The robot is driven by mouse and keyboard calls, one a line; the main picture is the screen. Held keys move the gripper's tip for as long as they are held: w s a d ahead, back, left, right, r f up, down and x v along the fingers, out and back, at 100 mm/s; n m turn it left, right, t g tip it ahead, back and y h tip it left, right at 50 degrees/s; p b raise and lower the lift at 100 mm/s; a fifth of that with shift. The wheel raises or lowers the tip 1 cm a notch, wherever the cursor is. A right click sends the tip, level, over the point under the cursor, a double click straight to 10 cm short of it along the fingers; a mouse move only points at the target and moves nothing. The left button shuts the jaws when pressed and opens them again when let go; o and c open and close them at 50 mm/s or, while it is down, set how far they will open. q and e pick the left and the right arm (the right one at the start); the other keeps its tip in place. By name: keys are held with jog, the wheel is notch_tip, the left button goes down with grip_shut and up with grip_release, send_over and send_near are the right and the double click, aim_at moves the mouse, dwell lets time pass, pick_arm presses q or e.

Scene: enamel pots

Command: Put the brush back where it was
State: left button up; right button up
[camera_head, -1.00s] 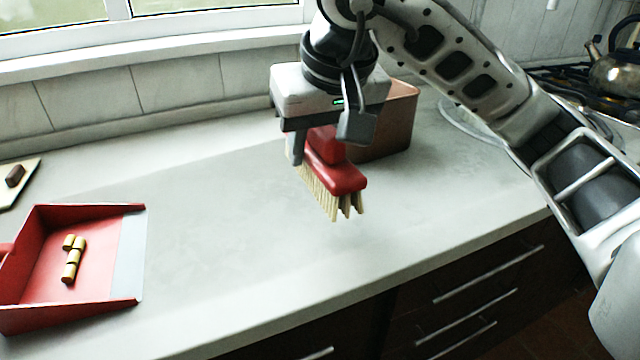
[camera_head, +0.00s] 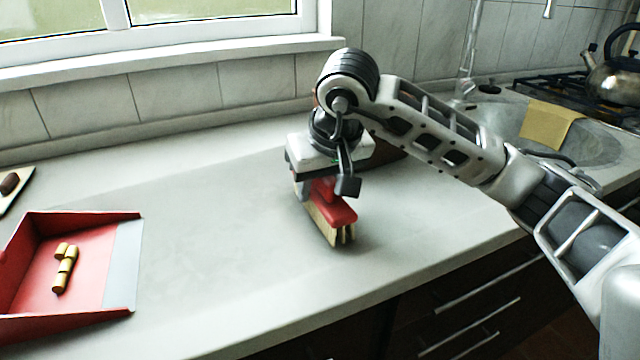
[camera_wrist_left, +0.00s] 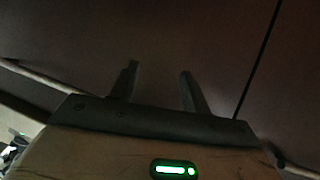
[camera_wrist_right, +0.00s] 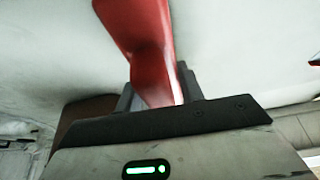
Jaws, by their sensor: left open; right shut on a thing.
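The brush has a red body (camera_head: 338,212) and pale bristles (camera_head: 322,226). My right gripper (camera_head: 318,186) is shut on it, over the middle of the counter, bristles down. The bristles are at or just above the countertop; I cannot tell if they touch. In the right wrist view the brush's red handle (camera_wrist_right: 150,50) runs between the fingers. My left gripper (camera_wrist_left: 158,85) is open and empty in the left wrist view, in front of a dark surface; it is not in the head view.
A red dustpan (camera_head: 70,222) holding several small yellowish pieces (camera_head: 64,268) lies at the left. A board (camera_head: 14,190) with a brown piece is behind it. A brown box (camera_head: 388,152) is partly hidden behind my right gripper. A sink (camera_head: 510,122) and kettle (camera_head: 612,75) are at the right. The counter between is clear.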

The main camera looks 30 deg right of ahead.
jog(key=shift+f, duration=0.15)
jog(key=o, duration=1)
jog(key=shift+r, duration=0.25)
jog(key=p+v, duration=0.1)
jog(key=v, duration=1.1)
